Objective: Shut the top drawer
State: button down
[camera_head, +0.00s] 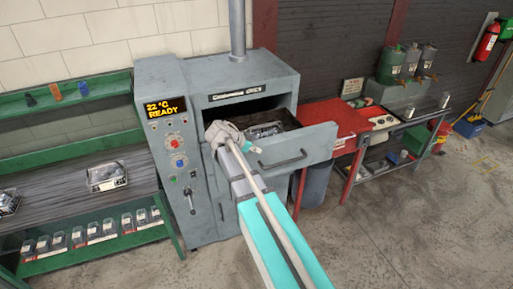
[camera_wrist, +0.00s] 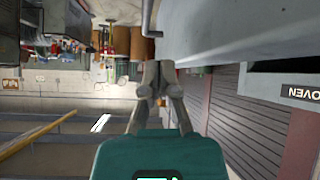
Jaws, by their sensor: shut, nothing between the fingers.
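The top drawer (camera_head: 318,143) of the grey oven cabinet stands pulled out, its grey front panel and dark bar handle (camera_head: 283,161) facing the room. Metal parts (camera_head: 264,130) lie inside it. My gripper (camera_head: 257,149) is at the left end of the drawer front, left of the handle. In the wrist view my gripper (camera_wrist: 155,82) shows its fingers together with nothing between them. A grey panel (camera_wrist: 225,28) fills the upper right there, with a bar handle (camera_wrist: 149,18) beyond the fingertips. I cannot tell whether the fingers touch the drawer.
The oven's control panel (camera_head: 165,106) reads 22 °C READY. A green shelf bench (camera_head: 70,190) stands at left with boxed parts. A red table (camera_head: 330,118) and a workbench (camera_head: 400,120) stand at right. The floor (camera_head: 420,220) at front right is clear.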

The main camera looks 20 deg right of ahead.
jog(key=s+a+f+n+y+b, duration=0.3)
jog(key=s+f+n+b, duration=0.2)
jog(key=f, duration=0.3)
jog(key=s+a+f+n+g+y+b, duration=0.1)
jog(key=s+a+f+n+y+b, duration=0.2)
jog(key=s+f+b, duration=0.4)
jog(key=s+a+f+n+y+b, duration=0.3)
jog(key=s+f+n+b, duration=0.3)
jog(key=f, duration=0.5)
jog(key=shift+a+n+y+b, duration=0.4)
jog(key=shift+a+n+b, duration=0.1)
jog(key=shift+a+b, duration=0.3)
jog(key=shift+f, duration=0.1)
